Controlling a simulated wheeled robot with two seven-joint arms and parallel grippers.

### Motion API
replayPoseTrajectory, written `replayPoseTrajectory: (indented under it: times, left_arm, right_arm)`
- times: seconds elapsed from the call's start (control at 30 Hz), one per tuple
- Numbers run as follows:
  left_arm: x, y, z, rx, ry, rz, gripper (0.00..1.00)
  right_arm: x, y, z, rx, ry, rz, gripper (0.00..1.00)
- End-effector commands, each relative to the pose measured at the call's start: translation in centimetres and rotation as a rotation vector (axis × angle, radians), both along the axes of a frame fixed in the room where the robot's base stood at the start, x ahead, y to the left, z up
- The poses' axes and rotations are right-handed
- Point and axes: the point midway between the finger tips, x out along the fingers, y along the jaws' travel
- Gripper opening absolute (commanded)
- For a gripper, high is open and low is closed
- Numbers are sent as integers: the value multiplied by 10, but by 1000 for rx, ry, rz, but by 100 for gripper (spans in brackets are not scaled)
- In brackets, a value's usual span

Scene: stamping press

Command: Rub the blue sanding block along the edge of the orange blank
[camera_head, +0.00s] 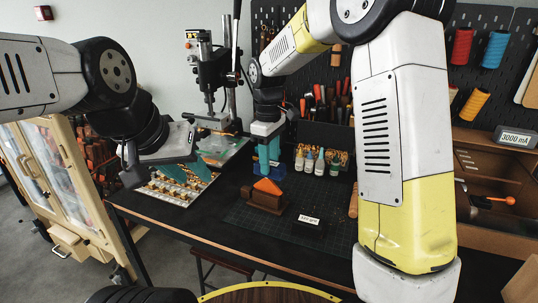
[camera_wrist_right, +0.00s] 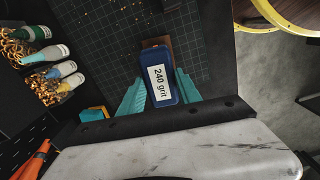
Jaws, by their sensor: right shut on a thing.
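The orange blank (camera_head: 267,186) stands up like a wedge in a brown holder (camera_head: 262,202) on the dark cutting mat in the head view. My right gripper (camera_head: 268,162) is directly behind it, pointing down. It is shut on the blue sanding block, which carries a "240 grit" label in the right wrist view (camera_wrist_right: 157,78). I cannot tell whether the block touches the blank; the contact is hidden. A brown piece (camera_wrist_right: 158,43) shows past the block in the wrist view. My left gripper (camera_head: 182,174) has its teal fingers apart and looks empty, above a tray at the left.
The tray (camera_head: 172,198) holds several gold-coloured pieces. A press (camera_head: 210,75) stands behind it. Small bottles (camera_head: 309,161) stand right of my right gripper. A dark block with a grit label (camera_head: 309,220) lies on the mat at the right. The front of the mat is mostly clear.

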Motion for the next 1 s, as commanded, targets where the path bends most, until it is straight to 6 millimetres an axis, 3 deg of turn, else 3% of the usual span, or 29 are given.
replayPoseTrajectory:
  times: [1.0]
  left_arm:
    - [0, 0, 0, 0, 0, 0, 36]
  right_arm:
    - [0, 0, -8, 0, -1, 0, 0]
